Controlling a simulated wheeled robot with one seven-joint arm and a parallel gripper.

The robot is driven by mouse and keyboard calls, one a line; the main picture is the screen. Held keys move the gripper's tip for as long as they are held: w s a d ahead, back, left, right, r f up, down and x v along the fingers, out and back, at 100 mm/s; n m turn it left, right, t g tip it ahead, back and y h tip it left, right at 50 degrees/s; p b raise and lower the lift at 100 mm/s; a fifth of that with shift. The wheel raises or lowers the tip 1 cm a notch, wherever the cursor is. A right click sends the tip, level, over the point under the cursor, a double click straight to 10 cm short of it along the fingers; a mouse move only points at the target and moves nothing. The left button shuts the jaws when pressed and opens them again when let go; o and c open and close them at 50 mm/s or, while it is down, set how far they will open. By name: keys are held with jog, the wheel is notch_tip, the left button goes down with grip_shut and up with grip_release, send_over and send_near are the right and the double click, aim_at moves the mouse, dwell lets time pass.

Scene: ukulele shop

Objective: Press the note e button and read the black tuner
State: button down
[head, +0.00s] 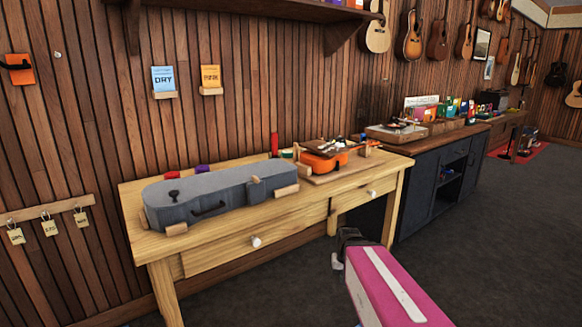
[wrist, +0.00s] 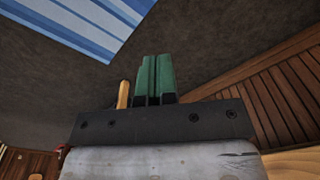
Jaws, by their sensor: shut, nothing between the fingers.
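My gripper shows in the wrist view as two green fingers (wrist: 153,77) pressed together, with nothing between them. In the head view, the dark end of my arm is low in front of the workbench (head: 222,226), apart from it, and the fingers cannot be made out. I cannot pick out a note e button or a black tuner in either view. An orange ukulele (head: 324,163) lies in a wooden holder at the right end of the workbench. Small items near it are too small to identify.
A grey instrument case (head: 218,197) lies on the workbench. A dark cabinet (head: 418,201) with trays and colourful boxes stands to the right. Tags (head: 49,224) hang on the left wall; guitars hang at the back. Grey floor (head: 480,255) is open at right. A blue-striped surface (wrist: 75,22) shows in the wrist view.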

jog(key=s, duration=0.1)
jog(key=s+f, duration=0.1)
jog(key=shift+s+f+g, duration=0.2)
jog(key=shift+s+g, duration=0.1)
jog(key=shift+w+d, duration=0.1)
dwell(0.3)
